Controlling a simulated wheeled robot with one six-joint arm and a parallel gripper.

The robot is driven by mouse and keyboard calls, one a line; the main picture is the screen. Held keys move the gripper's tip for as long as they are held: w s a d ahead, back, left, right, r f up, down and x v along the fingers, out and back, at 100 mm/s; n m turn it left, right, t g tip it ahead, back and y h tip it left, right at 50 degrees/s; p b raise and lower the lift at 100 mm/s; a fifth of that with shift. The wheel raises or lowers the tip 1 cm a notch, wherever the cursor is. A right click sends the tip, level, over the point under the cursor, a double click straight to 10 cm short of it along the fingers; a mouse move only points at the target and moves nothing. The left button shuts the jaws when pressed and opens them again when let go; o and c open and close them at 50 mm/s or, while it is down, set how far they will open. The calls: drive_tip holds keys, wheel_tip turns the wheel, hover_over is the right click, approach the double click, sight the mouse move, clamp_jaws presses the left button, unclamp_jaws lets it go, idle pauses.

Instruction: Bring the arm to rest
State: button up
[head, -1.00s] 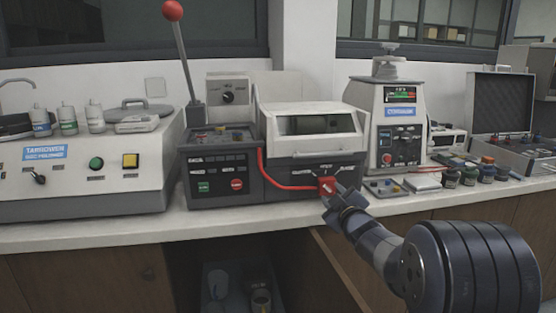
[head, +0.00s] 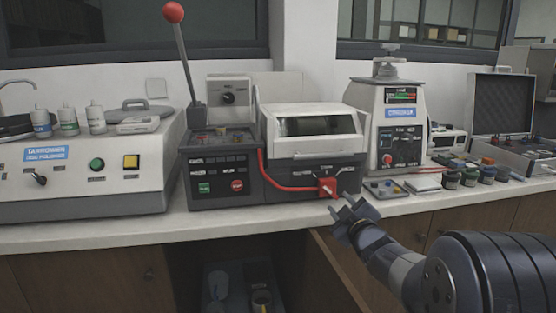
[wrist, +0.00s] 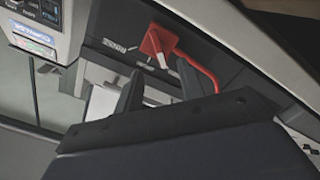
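My gripper (head: 347,205) is in front of the middle machine, just below and to the right of its red knob (head: 327,187). Its two fingers are apart and nothing shows between them. In the wrist view the fingers (wrist: 160,90) point toward the dark machine front, and the red knob (wrist: 158,44) with a white mark lies beyond them. The gripper is apart from the knob in the head view. A red hose (head: 285,187) curves along the machine front to near the knob.
The middle machine's light lid (head: 308,146) is down. A red-ball lever (head: 173,12) stands upright left of it. Small jars (head: 470,176) and a tray (head: 385,189) sit on the counter to the right. An open cabinet door (head: 338,268) stands below the counter near my arm.

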drive_tip(key=s+d, duration=0.1)
drive_tip(key=s, duration=0.4)
drive_tip(key=w, duration=0.3)
drive_tip(key=w+a, duration=0.1)
drive_tip(key=w, duration=0.3)
drive_tip(key=w+a, duration=0.1)
drive_tip(key=w, duration=0.3)
drive_tip(key=shift+a, duration=0.15)
drive_tip(key=shift+s+r+m+p, duration=0.1)
drive_tip(key=shift+r+m+p, duration=0.2)
drive_tip(key=shift+m+p, duration=0.7)
drive_tip(key=m+p, duration=0.2)
drive_tip(key=p, duration=0.1)
drive_tip(key=m+p, duration=0.1)
drive_tip(key=p, duration=0.2)
drive_tip(key=shift+d+m, duration=0.2)
drive_tip(key=shift+m, duration=0.2)
drive_tip(key=m+p, duration=0.3)
drive_tip(key=p, duration=0.1)
drive_tip(key=shift+d+p, duration=0.1)
drive_tip(key=shift+p, duration=0.3)
drive_tip(key=b, duration=0.2)
approach(332, 190)
drive_tip(key=s, duration=0.3)
drive_tip(key=shift+d, duration=0.2)
drive_tip(key=shift+p, duration=0.3)
